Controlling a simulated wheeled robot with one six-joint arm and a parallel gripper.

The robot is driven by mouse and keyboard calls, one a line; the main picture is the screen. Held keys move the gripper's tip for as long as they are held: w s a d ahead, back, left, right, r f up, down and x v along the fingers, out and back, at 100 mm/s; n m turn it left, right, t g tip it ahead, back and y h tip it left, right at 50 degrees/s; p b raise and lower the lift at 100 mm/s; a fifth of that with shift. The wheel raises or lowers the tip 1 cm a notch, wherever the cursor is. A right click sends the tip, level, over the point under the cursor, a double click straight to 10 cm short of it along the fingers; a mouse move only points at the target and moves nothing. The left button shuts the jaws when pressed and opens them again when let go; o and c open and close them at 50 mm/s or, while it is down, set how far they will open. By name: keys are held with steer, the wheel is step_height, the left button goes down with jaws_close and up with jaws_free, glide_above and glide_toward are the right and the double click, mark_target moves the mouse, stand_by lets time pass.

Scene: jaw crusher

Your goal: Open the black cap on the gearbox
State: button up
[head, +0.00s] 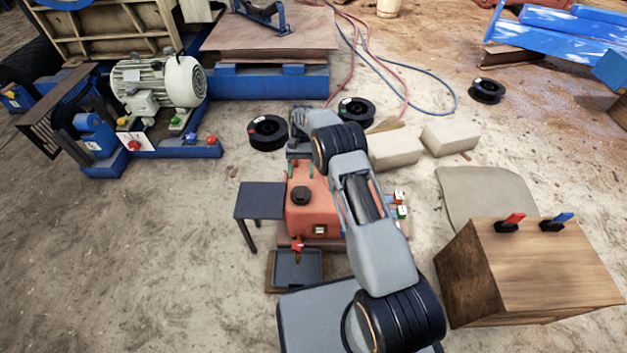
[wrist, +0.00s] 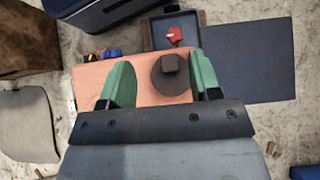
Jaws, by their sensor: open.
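The gearbox is an orange-red block (head: 322,215); its top also shows in the wrist view (wrist: 88,83). The black cap (head: 300,195) sits on top of it, a round disc with a raised block-shaped knob in the wrist view (wrist: 172,72). My gripper (head: 301,168) is open and empty, with green fingers, above the gearbox's far part. In the wrist view my gripper (wrist: 162,80) has the cap between its fingers in the picture, nearer the right finger. I cannot tell the height gap; no contact is clear.
A dark blue side table (head: 261,200) stands left of the gearbox. Red and green switches (head: 401,205) are on the right. A wooden box (head: 530,270) stands farther right. Black spools (head: 268,132) lie behind.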

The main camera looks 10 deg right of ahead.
steer(key=s+d+r+p, duration=0.1)
steer(key=s+r+p, duration=0.4)
steer(key=s+r, duration=0.3)
steer(key=shift+s+d, duration=0.35)
steer(key=shift+s, duration=1.8)
